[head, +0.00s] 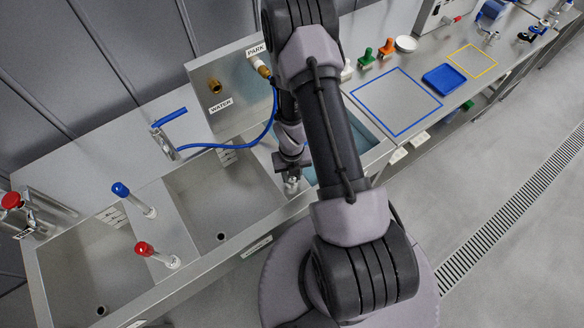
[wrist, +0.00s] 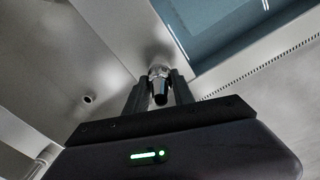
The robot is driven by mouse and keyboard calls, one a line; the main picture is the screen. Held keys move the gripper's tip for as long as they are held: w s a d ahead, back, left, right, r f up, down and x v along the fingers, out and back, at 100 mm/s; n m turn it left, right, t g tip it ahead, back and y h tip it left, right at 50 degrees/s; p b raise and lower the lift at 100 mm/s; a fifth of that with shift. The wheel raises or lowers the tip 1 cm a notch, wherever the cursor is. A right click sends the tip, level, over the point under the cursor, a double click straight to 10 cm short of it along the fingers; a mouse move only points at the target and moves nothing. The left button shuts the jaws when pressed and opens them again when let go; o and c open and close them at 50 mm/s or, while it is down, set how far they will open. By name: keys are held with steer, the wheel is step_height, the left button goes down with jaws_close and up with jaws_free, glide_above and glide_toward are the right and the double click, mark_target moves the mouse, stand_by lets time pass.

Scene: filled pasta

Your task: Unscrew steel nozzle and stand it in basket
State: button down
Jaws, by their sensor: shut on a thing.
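My gripper (wrist: 158,92) is shut on a steel nozzle (wrist: 158,72), which sits between the two dark fingers in the wrist view. The nozzle has a shiny collar and a dark end toward the camera. In the head view my gripper (head: 292,180) is low over the divider between the middle sink and the blue-floored basin, partly hidden by my arm. I cannot tell whether the nozzle is still joined to anything. No basket can be made out for certain; my arm covers part of the basin.
The blue-floored basin (wrist: 225,25) lies just right of my gripper. The middle sink (head: 222,205) is empty, to the left. A blue hose (head: 235,145) loops behind my gripper from the panel marked WATER. Red and blue-topped taps stand left. A blue tray (head: 447,79) lies on the right counter.

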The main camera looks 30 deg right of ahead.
steer(key=n, duration=0.2)
steer(key=shift+n, duration=0.3)
steer(key=n, duration=0.5)
steer(key=shift+n, duration=0.5)
steer(key=n, duration=0.2)
steer(key=shift+n, duration=0.4)
steer(key=c, duration=1)
jaws_free()
